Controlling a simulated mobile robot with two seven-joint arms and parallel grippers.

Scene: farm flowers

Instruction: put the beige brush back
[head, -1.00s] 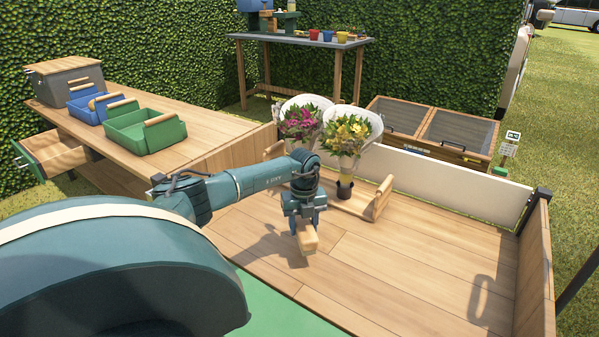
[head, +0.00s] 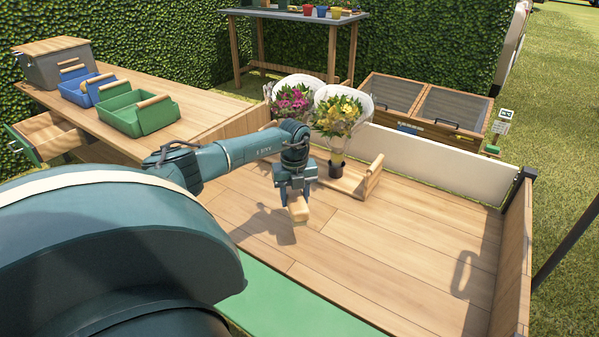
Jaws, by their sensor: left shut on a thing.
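My left gripper (head: 294,196) is shut on the beige brush (head: 299,210) and holds it above the wooden cart floor (head: 390,245). The brush hangs below the jaws, and part of it is hidden by them. A shadow of the gripper falls on the boards to the left of it. My right gripper is not in view.
Two wrapped bouquets, one pink (head: 291,100) and one yellow (head: 336,116), stand by a wooden carrier (head: 369,176) just behind my gripper. On the left, a workbench (head: 190,122) holds a green tray (head: 118,118), a blue tray (head: 72,94) and a grey box (head: 58,72). A drawer (head: 45,138) is open. The cart's right floor is clear.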

